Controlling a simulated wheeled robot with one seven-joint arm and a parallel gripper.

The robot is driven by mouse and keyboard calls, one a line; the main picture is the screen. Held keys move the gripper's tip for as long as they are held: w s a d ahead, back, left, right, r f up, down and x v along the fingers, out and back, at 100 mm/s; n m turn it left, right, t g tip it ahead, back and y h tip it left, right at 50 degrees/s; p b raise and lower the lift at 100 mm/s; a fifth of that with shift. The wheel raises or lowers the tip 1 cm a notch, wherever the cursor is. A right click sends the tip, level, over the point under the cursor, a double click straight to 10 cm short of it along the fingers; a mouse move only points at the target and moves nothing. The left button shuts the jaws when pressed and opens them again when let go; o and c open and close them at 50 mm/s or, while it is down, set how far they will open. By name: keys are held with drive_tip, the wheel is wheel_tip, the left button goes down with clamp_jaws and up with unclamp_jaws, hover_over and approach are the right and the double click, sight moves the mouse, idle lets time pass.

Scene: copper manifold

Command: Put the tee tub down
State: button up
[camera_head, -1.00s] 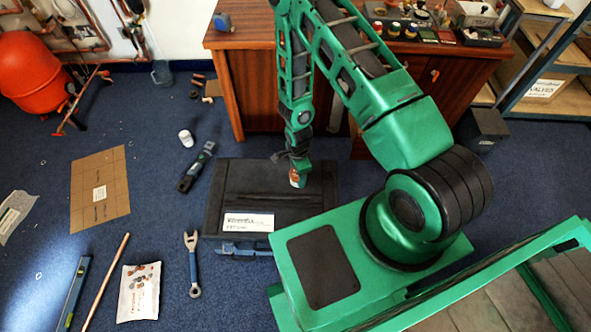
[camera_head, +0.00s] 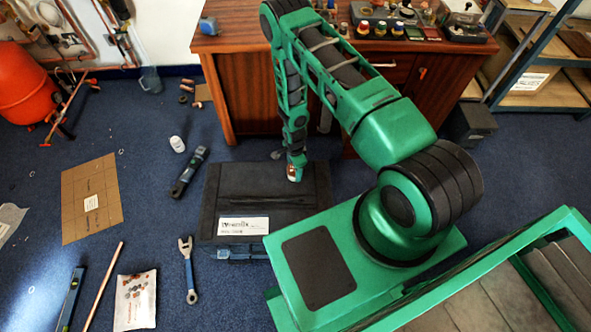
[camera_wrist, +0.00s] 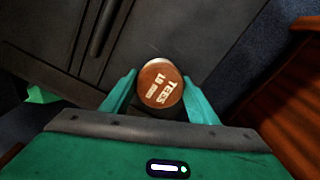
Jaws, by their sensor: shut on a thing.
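The tee tub (camera_wrist: 160,84) shows in the wrist view as a round brown lid with pale lettering that reads "TEES". My gripper (camera_wrist: 160,98) is shut on it, one green finger on each side. In the head view the tub (camera_head: 293,173) is a small brown and white thing at the lower end of my arm, with my gripper (camera_head: 295,163) just above it. It is over the right part of the dark toolbox (camera_head: 230,205). I cannot tell whether the tub's base touches the toolbox lid.
A wooden cabinet (camera_head: 225,95) stands behind the toolbox, with jars and trays on top. A wrench (camera_head: 188,268), a black and green tool (camera_head: 188,172) and a white cup (camera_head: 177,144) lie or stand on the blue carpet to the left. A cardboard sheet (camera_head: 92,225) lies farther left.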

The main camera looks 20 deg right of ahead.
drive_tip(key=shift+f, duration=0.15)
drive_tip(key=o, duration=1.4)
drive_tip(key=w+d+r+n, duration=0.1)
drive_tip(key=d+r+n, duration=0.15)
drive_tip(key=r, duration=1.25)
drive_tip(key=d+r+n, duration=0.1)
drive_tip(key=d+r, duration=0.3)
drive_tip(key=r, duration=1.1)
drive_tip(key=s+d+r+n+h, duration=0.1)
drive_tip(key=s+d+r, duration=0.2)
drive_tip(key=r, duration=0.5)
drive_tip(key=s+d+r+n, duration=0.1)
drive_tip(key=s+d+r, duration=0.2)
drive_tip(key=r, duration=0.4)
drive_tip(key=s+r+n, duration=0.2)
drive_tip(key=s+r, duration=0.4)
drive_tip(key=s, duration=0.2)
drive_tip(key=s+r+n, duration=0.2)
drive_tip(key=s+r, duration=0.3)
drive_tip(key=s, duration=0.3)
drive_tip(key=s+d+r+n+y, duration=0.1)
drive_tip(key=s+r+n, duration=0.1)
drive_tip(key=s+r, duration=0.4)
drive_tip(key=shift+s+d+r, duration=0.1)
drive_tip(key=shift+s+r, duration=0.1)
drive_tip(key=shift+s, duration=0.4)
drive_tip(key=shift+s+r, duration=0.15)
drive_tip(key=shift+s, duration=0.4)
